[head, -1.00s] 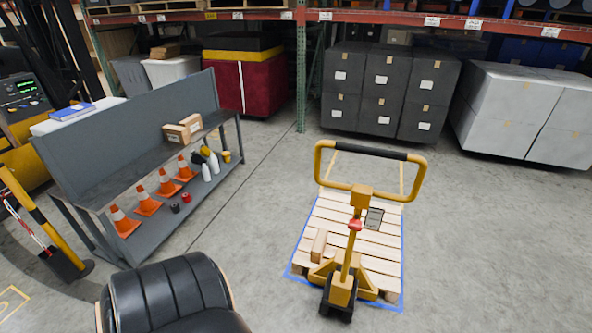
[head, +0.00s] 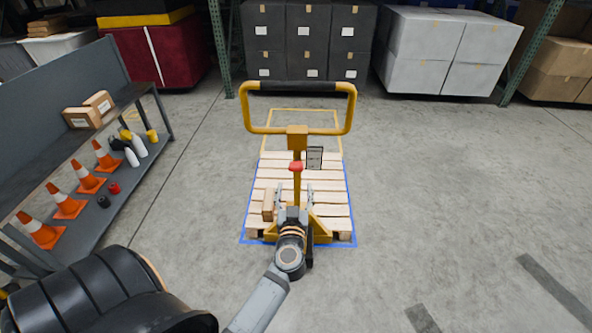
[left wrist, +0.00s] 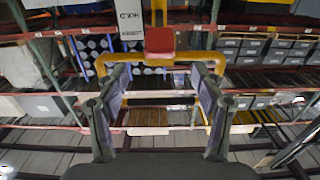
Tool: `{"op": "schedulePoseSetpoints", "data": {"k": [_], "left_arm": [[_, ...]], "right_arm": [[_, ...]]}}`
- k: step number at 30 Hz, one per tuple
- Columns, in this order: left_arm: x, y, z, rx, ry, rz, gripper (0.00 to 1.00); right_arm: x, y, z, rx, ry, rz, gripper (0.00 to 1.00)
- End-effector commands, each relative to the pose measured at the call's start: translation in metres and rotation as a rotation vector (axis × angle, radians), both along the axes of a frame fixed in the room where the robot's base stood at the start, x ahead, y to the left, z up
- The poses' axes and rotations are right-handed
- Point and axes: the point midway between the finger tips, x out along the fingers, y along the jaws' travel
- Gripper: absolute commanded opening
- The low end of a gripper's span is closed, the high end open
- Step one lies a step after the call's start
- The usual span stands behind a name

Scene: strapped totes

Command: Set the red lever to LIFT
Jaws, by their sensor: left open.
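The red lever (head: 296,166) sits on the mast of a yellow pallet jack (head: 296,140), just below the orange block under its looped handle. In the left wrist view the red lever (left wrist: 160,42) lies at top centre, between the lines of the fingers and past their tips. My left gripper (head: 294,190) is open and empty, in front of the mast and below the lever in the head view. Its two spread fingers also show in the left wrist view (left wrist: 160,75). I see no contact with the lever. Its LIFT marking is not readable. My right gripper is not in view.
The jack stands at a wooden pallet (head: 325,197) inside a blue floor outline. A small carton (head: 268,204) and a dark-framed placard (head: 314,157) are there. A grey bench (head: 110,150) with orange cones stands left. Floor to the right is clear.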

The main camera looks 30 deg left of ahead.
Motion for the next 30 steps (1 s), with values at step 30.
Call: {"op": "schedulePoseSetpoints", "data": {"k": [30], "left_arm": [[0.088, 0.053, 0.0, 0.002, 0.0, -0.003, 0.54]], "right_arm": [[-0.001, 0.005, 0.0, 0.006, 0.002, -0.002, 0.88]]}}
